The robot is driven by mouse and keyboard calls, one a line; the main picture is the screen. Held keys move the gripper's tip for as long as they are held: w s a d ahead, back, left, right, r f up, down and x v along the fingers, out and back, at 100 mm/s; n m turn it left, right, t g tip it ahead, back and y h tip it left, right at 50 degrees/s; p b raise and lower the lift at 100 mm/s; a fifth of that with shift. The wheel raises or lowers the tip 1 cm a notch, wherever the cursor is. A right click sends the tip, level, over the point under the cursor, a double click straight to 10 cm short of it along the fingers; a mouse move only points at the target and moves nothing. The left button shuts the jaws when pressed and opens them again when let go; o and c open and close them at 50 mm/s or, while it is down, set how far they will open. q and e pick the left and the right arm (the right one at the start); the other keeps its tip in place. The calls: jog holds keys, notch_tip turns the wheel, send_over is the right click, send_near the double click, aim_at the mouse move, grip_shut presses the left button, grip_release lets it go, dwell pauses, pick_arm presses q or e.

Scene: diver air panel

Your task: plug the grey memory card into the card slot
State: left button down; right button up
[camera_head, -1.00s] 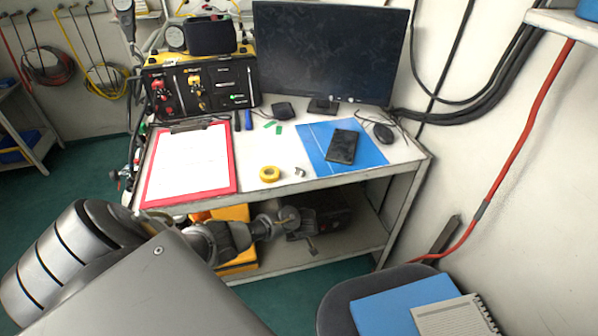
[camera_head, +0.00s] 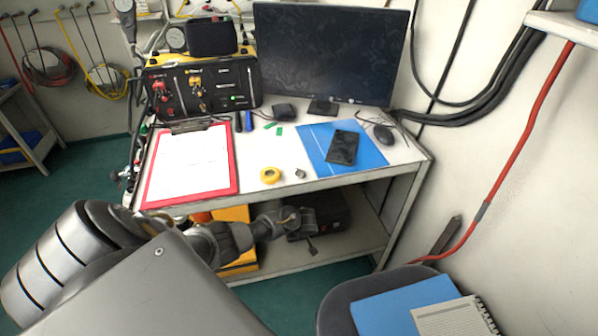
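I cannot clearly make out a grey memory card. A small greyish object (camera_head: 300,174), too small to identify, lies near the table's front edge, right of the yellow tape roll. The control panel (camera_head: 203,88) at the back left has knobs, a green light and narrow slot-like lines; which is the card slot I cannot tell. My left arm comes in from the lower left, and its gripper (camera_head: 309,240) is low in front of the table, below the tabletop and apart from everything on it. Its fingers are too small and dark to read. My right gripper is not in view.
On the white table (camera_head: 262,200) are a red clipboard (camera_head: 190,165), a yellow tape roll (camera_head: 270,175), a blue mat (camera_head: 372,160) with a dark phone-like device (camera_head: 342,147), a mouse (camera_head: 383,134) and a monitor (camera_head: 330,55). A chair (camera_head: 335,300) stands front right.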

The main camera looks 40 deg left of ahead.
pick_arm(q)
jog(key=c, duration=1.5)
grip_release()
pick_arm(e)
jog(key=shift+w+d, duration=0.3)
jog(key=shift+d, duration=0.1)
